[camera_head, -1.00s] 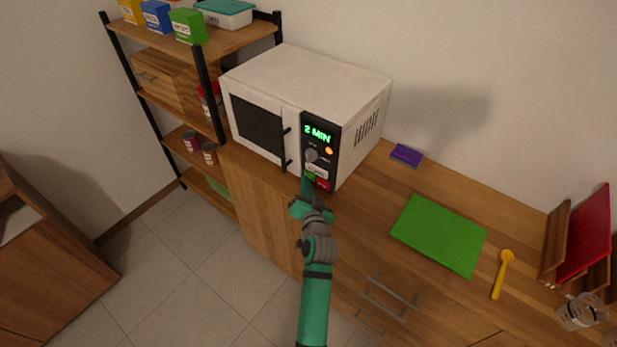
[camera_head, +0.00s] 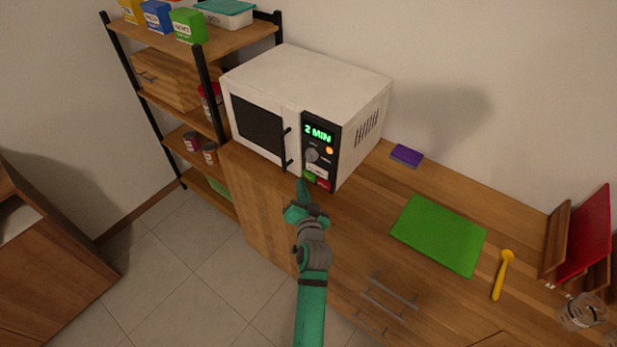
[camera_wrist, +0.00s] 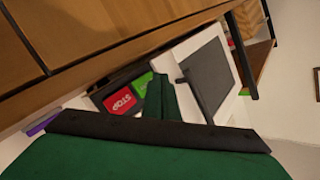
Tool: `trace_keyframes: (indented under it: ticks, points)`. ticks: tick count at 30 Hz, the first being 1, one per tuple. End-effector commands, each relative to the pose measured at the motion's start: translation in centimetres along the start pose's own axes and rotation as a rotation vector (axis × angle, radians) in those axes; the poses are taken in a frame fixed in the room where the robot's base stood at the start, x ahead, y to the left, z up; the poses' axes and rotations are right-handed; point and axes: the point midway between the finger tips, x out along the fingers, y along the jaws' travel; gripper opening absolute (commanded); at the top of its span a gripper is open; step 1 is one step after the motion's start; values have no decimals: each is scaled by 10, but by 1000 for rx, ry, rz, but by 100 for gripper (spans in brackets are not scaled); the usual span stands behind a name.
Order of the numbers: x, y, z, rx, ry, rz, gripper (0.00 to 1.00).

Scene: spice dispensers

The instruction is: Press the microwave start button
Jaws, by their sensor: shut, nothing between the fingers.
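The white microwave (camera_head: 305,82) stands on the wooden counter with its door shut. Its black control panel (camera_head: 316,150) shows "2 MIN" in green, with an orange light and a knob. The green start button (camera_head: 310,176) is low on the panel, beside the red stop button (camera_head: 323,185). In the wrist view the green button (camera_wrist: 142,84) and the red "STOP" button (camera_wrist: 120,101) show close by the fingers. My gripper (camera_head: 302,187) is shut and empty, just in front of and slightly below-left of the green button. The fingers (camera_wrist: 162,92) partly cover the green button's edge; I cannot tell whether they touch it.
The microwave's dark door handle (camera_head: 287,150) stands out left of the panel. A purple sponge (camera_head: 407,155), a green board (camera_head: 439,234) and a yellow spoon (camera_head: 503,273) lie on the counter to the right. A shelf rack (camera_head: 204,95) stands at the left.

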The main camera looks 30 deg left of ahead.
Motion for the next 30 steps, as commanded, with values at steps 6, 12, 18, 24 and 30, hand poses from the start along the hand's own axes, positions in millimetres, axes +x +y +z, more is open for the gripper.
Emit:
trace_keyframes:
  ticks: [6,12,18,24,30]
  points:
    - [-14,-9,10,0,-1,0,0]
    - [-25,-18,19,-1,-1,1,0]
    - [-30,-22,22,-1,-1,0,0]
    - [-30,-22,22,-1,0,0,0]
    - [-30,-22,22,-1,0,0,0]
